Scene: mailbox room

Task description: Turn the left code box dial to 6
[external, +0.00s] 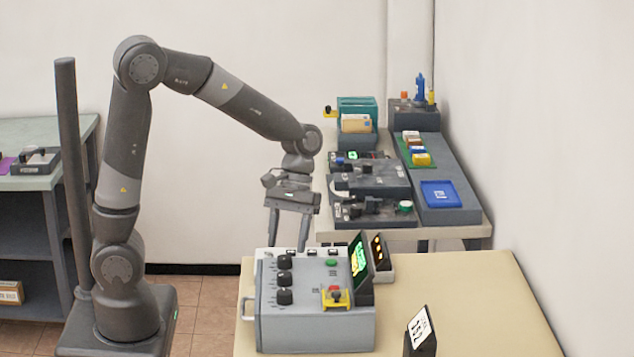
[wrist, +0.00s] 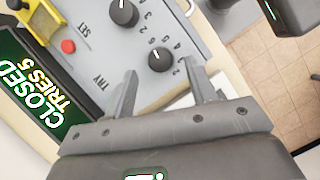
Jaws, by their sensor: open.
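The grey code box (external: 315,315) stands on the beige table with three black dials in a row on its top. The farthest dial in the external view (external: 284,261) appears to be the left dial. The dial nearest my gripper in the wrist view (wrist: 161,59) has a white mark and small numbers around it; its setting is unclear. Another dial (wrist: 124,12) shows beyond it. My gripper (external: 288,246) points down at the box's far end, fingers apart and empty. In the wrist view the dial lies just beyond and between the fingertips (wrist: 163,78), not gripped.
The box's screen (wrist: 40,85) reads CLOSED, TRIES 5. A red button (wrist: 68,46) and a yellow-framed switch (external: 336,298) are on the panel. A small black sign (external: 421,332) stands front right. A second bench (external: 458,235) with devices lies behind.

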